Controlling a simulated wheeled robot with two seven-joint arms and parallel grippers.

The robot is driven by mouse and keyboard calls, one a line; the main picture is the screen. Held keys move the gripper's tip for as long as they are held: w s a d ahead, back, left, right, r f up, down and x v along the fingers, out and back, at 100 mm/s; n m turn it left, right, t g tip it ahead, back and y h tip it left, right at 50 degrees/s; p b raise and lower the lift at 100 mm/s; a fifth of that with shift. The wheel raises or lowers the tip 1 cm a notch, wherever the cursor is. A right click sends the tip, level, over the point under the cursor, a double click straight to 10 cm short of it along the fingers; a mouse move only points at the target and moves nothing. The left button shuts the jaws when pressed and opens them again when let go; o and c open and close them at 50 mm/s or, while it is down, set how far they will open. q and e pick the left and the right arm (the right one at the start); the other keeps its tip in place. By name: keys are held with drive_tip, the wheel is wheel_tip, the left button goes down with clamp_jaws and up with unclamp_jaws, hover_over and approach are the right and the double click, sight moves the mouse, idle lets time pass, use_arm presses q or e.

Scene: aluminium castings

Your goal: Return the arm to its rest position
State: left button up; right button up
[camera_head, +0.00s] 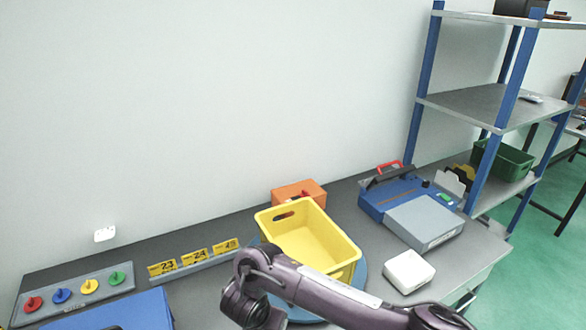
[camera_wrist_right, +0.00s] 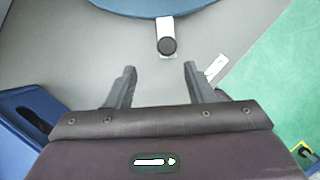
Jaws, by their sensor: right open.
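My right arm (camera_head: 330,294) comes in from the lower right in the head view and bends down in front of the yellow crate. Its fingers are not clear there. In the right wrist view my right gripper (camera_wrist_right: 160,68) is open, with nothing between its two dark fingers. Grey table surface shows beyond the fingertips, along with a white piece bearing a black round knob (camera_wrist_right: 168,45). My left gripper is not in either view.
An empty-looking yellow crate (camera_head: 313,240) stands on a blue round base (camera_head: 359,272), partly behind my arm. A white box (camera_head: 408,271) and blue-grey device (camera_head: 425,222) stand right. A blue box (camera_head: 125,313) is front left; a shelf (camera_head: 475,100) is at right.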

drive_tip(key=s+a+r+m+y, duration=0.3)
drive_tip(key=s+a+m+y, duration=0.3)
drive_tip(key=s+a+m, duration=0.2)
drive_tip(key=s+d+r+m+h, duration=0.15)
drive_tip(key=s+d+m, duration=0.35)
drive_tip(key=d+m, duration=0.95)
drive_tip(key=s+d+m+h, duration=0.35)
drive_tip(key=d+m, duration=0.45)
drive_tip(key=d, duration=1.3)
wheel_tip(320, 180, down, 36)
drive_tip(key=s+g+b, duration=0.2)
drive_tip(key=s+b, duration=0.1)
drive_tip(key=b, duration=0.3)
drive_tip(key=s+d+f+b, duration=0.2)
drive_tip(key=s+f, duration=0.7)
drive_tip(key=f, duration=0.2)
drive_tip(key=s+d+f+g+b, duration=0.1)
drive_tip(key=s+d+f+b, duration=0.1)
drive_tip(key=s+f, duration=0.8)
wheel_tip(320, 180, down, 2)
drive_tip(key=shift+s+d+f+b, duration=0.15)
drive_tip(key=shift+s+b, duration=0.05)
drive_tip(key=shift+b, duration=0.35)
